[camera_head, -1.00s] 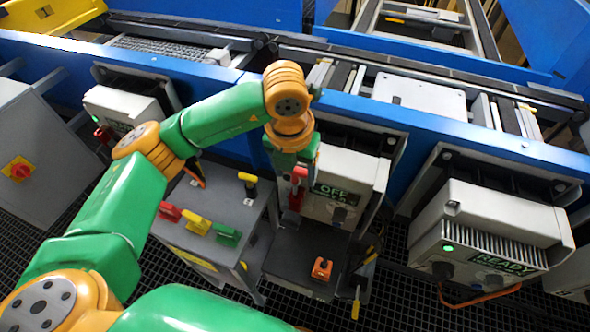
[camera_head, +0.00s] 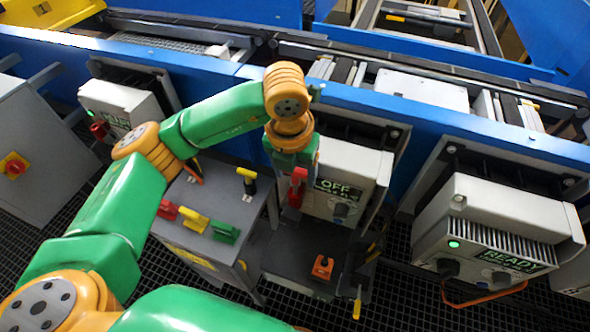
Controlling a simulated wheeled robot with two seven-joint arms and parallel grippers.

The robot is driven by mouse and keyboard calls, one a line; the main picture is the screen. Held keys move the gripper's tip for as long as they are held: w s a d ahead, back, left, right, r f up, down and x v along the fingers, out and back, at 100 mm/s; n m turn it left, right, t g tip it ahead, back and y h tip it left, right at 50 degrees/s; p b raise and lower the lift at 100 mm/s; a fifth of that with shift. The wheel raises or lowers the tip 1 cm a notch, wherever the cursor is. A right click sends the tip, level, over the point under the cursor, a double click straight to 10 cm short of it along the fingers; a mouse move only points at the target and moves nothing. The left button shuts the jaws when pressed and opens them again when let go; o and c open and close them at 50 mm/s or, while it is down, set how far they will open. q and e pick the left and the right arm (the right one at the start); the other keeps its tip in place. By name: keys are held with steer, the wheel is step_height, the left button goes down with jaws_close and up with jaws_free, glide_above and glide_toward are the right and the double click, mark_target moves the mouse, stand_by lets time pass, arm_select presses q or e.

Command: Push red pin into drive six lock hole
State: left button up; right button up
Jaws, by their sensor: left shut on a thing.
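My left gripper (camera_head: 293,168) points down in front of the left side of the grey drive box (camera_head: 356,165) labelled OFF. It is shut on a red pin (camera_head: 296,193), which hangs below the green fingers close to the box's front face. I cannot tell whether the pin touches the box, and the lock hole is not visible behind the gripper and pin. The drive number is not readable. My right gripper is not in view.
A grey cabinet (camera_head: 218,190) with red, yellow and green blocks stands left of the box. A dark shelf with an orange block (camera_head: 322,267) lies below. A READY drive (camera_head: 492,215) stands at the right, and the blue conveyor rail (camera_head: 440,117) runs behind.

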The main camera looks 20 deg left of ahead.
mark_target(295, 182)
arm_select(q)
steer(key=shift+f+b, duration=1.6)
steer(key=shift+f, duration=0.15)
steer(key=o, duration=1.4)
steer(key=r, duration=0.4)
steer(key=s+r, duration=0.1)
steer(key=r, duration=0.2)
steer(key=shift+r, duration=0.1)
